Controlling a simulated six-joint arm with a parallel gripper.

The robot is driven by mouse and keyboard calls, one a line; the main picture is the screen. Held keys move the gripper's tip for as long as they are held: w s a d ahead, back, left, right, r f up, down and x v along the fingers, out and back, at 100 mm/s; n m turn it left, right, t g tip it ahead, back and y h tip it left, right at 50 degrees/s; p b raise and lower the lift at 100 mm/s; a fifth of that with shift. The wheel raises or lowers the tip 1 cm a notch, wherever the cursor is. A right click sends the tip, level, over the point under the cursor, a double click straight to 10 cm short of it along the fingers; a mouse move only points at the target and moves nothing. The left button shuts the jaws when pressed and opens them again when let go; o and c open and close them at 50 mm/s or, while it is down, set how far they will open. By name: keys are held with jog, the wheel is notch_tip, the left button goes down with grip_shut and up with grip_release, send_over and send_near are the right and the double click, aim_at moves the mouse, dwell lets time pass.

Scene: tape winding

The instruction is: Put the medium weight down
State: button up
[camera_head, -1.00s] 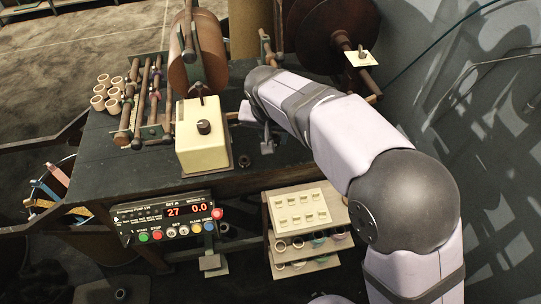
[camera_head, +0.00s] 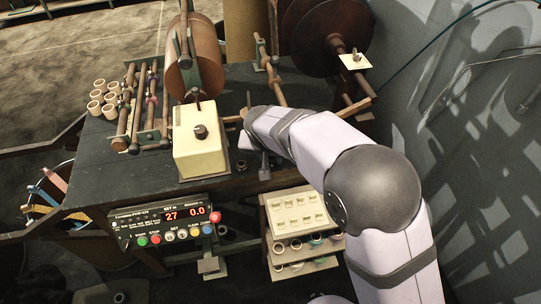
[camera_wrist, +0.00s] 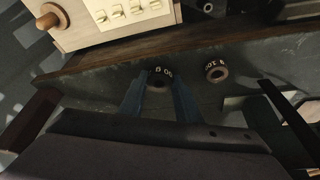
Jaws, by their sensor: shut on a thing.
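My gripper (camera_wrist: 158,95) has its two dark fingers closed on the sides of a small dark ring-shaped weight (camera_wrist: 158,80). Pale digits show on its rim, too small to read surely. In the head view my gripper (camera_head: 264,168) is low over the dark bench (camera_head: 225,183), near its front edge; the held weight cannot be made out there. Whether it touches the bench is unclear. A second ring-shaped weight (camera_wrist: 216,72) stands on the bench beside it, apart from the fingers; it also shows in the head view (camera_head: 241,166).
A cream box (camera_head: 200,142) stands left of my gripper. A cream tray (camera_head: 300,210) sits on a small rack below the bench edge, right of the control panel (camera_head: 165,222). Rods and rolls (camera_head: 194,65) stand behind. Some bare bench surrounds the two weights.

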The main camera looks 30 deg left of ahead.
jog(key=shift+f, duration=0.15)
jog(key=o, duration=1.2)
